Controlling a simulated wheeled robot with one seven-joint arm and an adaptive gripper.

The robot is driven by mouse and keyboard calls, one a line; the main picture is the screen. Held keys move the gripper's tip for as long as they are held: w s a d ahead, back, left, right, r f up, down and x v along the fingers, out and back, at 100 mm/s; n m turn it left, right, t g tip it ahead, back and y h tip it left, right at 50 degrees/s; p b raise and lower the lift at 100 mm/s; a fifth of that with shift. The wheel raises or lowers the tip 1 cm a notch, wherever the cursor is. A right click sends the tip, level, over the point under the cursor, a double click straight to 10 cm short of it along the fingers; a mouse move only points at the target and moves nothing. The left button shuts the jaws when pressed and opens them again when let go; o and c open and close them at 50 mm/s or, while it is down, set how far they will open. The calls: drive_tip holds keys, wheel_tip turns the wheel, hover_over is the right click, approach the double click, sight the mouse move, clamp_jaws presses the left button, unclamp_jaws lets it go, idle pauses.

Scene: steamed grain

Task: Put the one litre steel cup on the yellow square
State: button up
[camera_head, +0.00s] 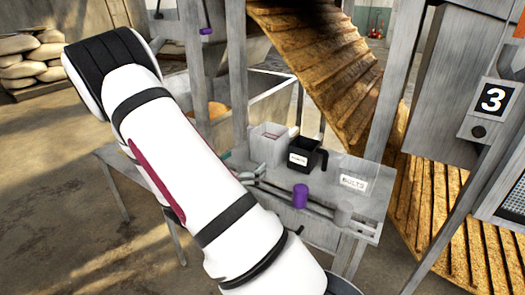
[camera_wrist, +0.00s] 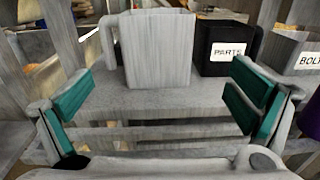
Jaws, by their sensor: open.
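A grey square-sided jug with a handle on its left (camera_wrist: 158,48) stands upright on the grey table (camera_wrist: 110,103); it looks like the steel cup, though its size is not marked. It also shows in the head view (camera_head: 268,146). My gripper (camera_wrist: 163,88) is open and empty, its teal pads on either side in the wrist view. The jug stands ahead, roughly between the pads in the picture, and nothing shows gripped. In the head view my arm hides much of the gripper. I cannot make out a yellow square in either view.
A black jug labelled PARTS (camera_head: 306,157) stands close right of the grey jug. A grey bin labelled BOLTS (camera_head: 352,177) is farther right. A purple cylinder (camera_head: 300,196) and a grey cylinder (camera_head: 343,214) stand nearer the front. Posts and a wooden ramp (camera_head: 330,70) surround the table.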

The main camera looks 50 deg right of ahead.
sight(261, 149)
drive_tip(key=shift+n+t, duration=0.3)
drive_tip(key=shift+n, duration=0.1)
drive_tip(key=d, duration=0.2)
drive_tip(key=w+d, duration=0.1)
drive_tip(key=d, duration=0.5)
drive_tip(key=shift+w+d+f+b, duration=0.15)
drive_tip(key=shift+d+f+b, duration=0.05)
drive_tip(key=shift+f+b, duration=0.2)
drive_tip(key=shift+d+b, duration=0.3)
drive_tip(key=shift+d, duration=2.45)
drive_tip(key=c, duration=1.3)
drive_tip(key=shift+r, duration=0.1)
drive_tip(key=c, duration=0.4)
drive_tip(key=shift+r, duration=0.1)
